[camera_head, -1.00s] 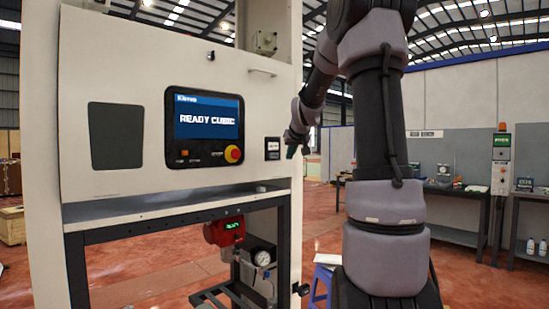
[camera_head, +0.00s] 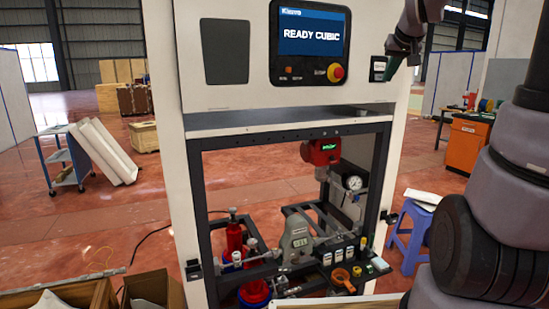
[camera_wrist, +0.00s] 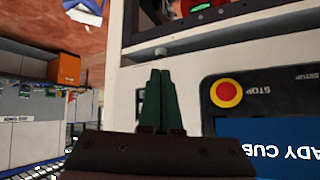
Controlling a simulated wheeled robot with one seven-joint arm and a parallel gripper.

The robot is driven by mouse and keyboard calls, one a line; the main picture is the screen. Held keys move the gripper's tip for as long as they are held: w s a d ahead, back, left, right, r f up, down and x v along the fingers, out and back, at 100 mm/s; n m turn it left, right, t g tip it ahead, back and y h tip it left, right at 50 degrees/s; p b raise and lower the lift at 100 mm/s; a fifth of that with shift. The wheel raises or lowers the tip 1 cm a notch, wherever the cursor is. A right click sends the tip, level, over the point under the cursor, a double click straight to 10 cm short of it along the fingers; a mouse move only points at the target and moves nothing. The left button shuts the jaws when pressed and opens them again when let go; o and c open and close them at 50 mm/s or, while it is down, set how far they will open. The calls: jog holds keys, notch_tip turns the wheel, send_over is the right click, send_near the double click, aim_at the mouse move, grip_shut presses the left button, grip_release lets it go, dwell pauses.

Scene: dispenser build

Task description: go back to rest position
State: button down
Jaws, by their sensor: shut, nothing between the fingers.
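My gripper (camera_wrist: 162,98) shows in the wrist view with its two dark green fingers together and nothing between them. It is in front of the white dispenser machine, near the round red stop button (camera_wrist: 226,93) with its yellow ring. In the head view the gripper end (camera_head: 388,69) is at the upper right of the machine front (camera_head: 240,92), close to a small black switch plate (camera_head: 378,68). The machine's screen (camera_head: 311,32) reads "READY CUBIC". Whether the fingers touch the panel cannot be told.
Below the panel an open frame holds a red gauge unit (camera_head: 321,151), a grey device (camera_head: 297,238) and red bottles (camera_head: 234,239). A blue stool (camera_head: 411,236) stands to the right. A blue trolley (camera_head: 62,160) with leaning white panels is at the left.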

jog(key=s+a+f+g+y, duration=0.1)
jog(key=s+a+f, duration=0.1)
jog(key=s, duration=0.6)
jog(key=s+a+f+m+y, duration=0.1)
jog(key=s+a, duration=0.3)
jog(key=s, duration=0.4)
jog(key=s+a+f+g+y, duration=0.1)
jog(key=s+a+f, duration=0.2)
jog(key=s, duration=0.5)
jog(key=shift+s+a+f+m+g, duration=0.2)
jog(key=shift+s+a+m+g, duration=0.1)
jog(key=shift+a, duration=0.2)
jog(key=shift+w, duration=0.1)
dwell(0.7)
